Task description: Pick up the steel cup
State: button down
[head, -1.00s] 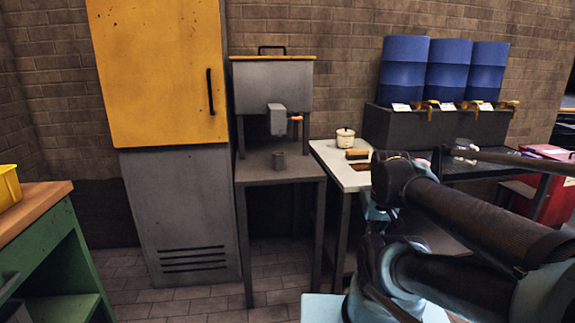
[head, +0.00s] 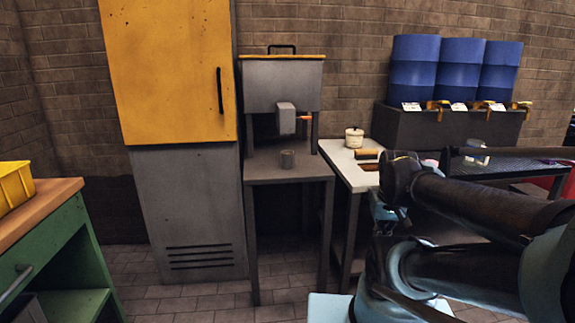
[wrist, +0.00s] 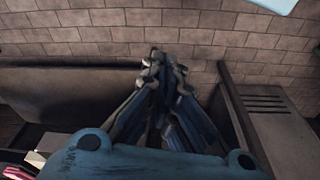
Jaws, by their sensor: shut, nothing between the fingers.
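In the head view I cannot make out the fingertips.
A white-topped table (head: 345,157) with a lidded pot (head: 354,138) stands right. Blue drums (head: 460,70) are behind. A green workbench (head: 65,250) is at left.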

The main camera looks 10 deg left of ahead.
jog(key=c, duration=2.4)
grip_release()
jog(key=c, duration=1.9)
grip_release()
jog(key=shift+s+r, duration=0.15)
jog(key=shift+s, duration=0.05)
jog(key=o, duration=0.4)
jog(key=shift+s+a+r, duration=0.1)
jog(key=shift+a+r, duration=0.1)
jog(key=shift+r, duration=0.05)
jog(key=o, duration=0.8)
jog(key=w+a, duration=0.1)
jog(key=w+a+r+n+y, duration=0.1)
jog(key=w, duration=0.1)
jog(key=w+a+r+n+t+y, duration=0.1)
jog(key=w+a+r+n+y, duration=0.3)
jog(key=w, duration=0.5)
jog(key=w+a+r+n+t+y, duration=0.1)
jog(key=w+a+r+n+y, duration=0.15)
jog(key=w+a, duration=0.45)
jog(key=n+t+y, duration=0.3)
jog(key=n+y, duration=0.1)
jog(key=y, duration=0.1)
send_near(292, 156)
jog(key=x, duration=0.7)
jog(key=shift+w+a, duration=0.2)
jog(key=shift+w, duration=0.15)
jog(key=shift+x, duration=2.7)
